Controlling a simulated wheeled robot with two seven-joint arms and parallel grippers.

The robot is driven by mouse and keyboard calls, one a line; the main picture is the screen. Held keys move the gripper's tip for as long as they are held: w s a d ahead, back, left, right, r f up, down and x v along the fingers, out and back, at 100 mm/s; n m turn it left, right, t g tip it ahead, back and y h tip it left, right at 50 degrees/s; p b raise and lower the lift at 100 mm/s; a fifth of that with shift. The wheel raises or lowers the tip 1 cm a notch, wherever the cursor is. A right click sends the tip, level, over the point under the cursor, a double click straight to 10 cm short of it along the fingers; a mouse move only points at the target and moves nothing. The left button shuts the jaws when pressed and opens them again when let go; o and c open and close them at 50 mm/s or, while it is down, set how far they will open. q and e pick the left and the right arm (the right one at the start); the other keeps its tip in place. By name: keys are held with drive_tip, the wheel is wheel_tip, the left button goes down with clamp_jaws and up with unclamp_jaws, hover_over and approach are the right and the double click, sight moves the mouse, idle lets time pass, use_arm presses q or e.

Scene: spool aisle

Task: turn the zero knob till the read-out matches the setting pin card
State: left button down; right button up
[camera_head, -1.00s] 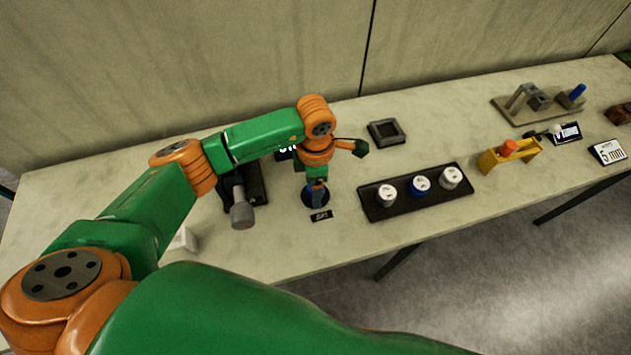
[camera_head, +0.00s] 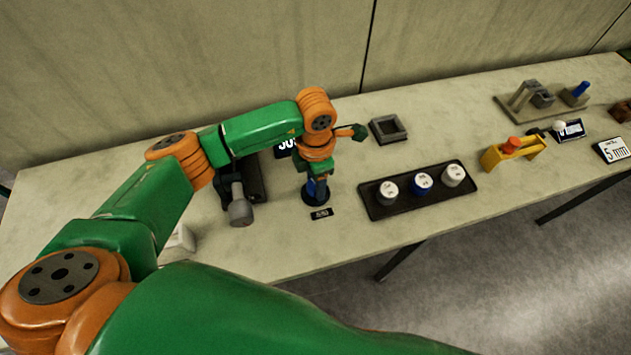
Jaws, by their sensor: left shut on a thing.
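My left gripper (camera_head: 317,187) points down at the zero knob (camera_head: 318,197), which has a dark round base on the table near the middle. The gripper is shut on the knob; its blue upper part shows between the fingers. A small dark label (camera_head: 321,213) lies in front of the knob. The dark read-out (camera_head: 286,148) is behind the arm; only part of its white figures shows, so I cannot read it whole. The white setting pin card (camera_head: 612,150) stands at the far right and reads 5 mm. My right gripper is out of view.
A black tray (camera_head: 372,207) with three round weights, two white and one blue, lies right of the knob. A dark square frame (camera_head: 387,129) is behind it. A grey-ended tool (camera_head: 240,210) is left. A yellow bracket (camera_head: 512,153) stands right. The front table edge is clear.

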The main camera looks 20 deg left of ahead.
use_arm(q)
drive_tip(key=n+b, duration=0.1)
drive_tip(key=n, duration=0.2)
drive_tip(key=shift+n+b, duration=0.35)
drive_tip(key=shift+n, duration=1.05)
drive_tip(key=shift+c, duration=1.5)
unclamp_jaws()
wheel_tip(320, 180, up, 6)
drive_tip(key=shift+w+r+b, duration=0.1)
drive_tip(key=shift+r+b, duration=0.15)
drive_tip(key=shift+b, duration=0.55)
drive_tip(key=shift+r, duration=0.35)
